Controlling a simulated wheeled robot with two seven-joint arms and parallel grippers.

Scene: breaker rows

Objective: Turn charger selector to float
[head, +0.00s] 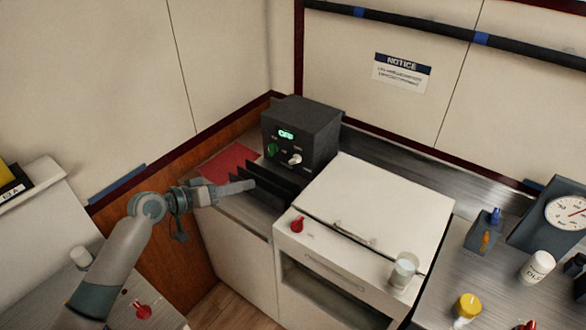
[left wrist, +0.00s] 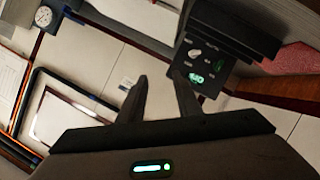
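The charger is a black box (head: 318,125) with a lit green display, standing at the back corner of the counter. Its front has a green knob (head: 272,150) and a white selector knob (head: 295,159) with small labels too blurred to read. The display seems to read OFF. In the left wrist view the charger face (left wrist: 212,62) shows tilted, with the white knob (left wrist: 194,53) just beyond the right finger. My left gripper (head: 250,186) is in front of the charger and lower left of the knob, apart from it. Its fingers (left wrist: 160,76) are spread and empty. My right gripper is not visible.
Black upright fins (head: 270,182) stand in front of the charger, close to my left gripper. A red mat (head: 230,165) lies left of it. A white lid (head: 380,205), a red knob (head: 297,225) and a glass (head: 403,270) are to the right.

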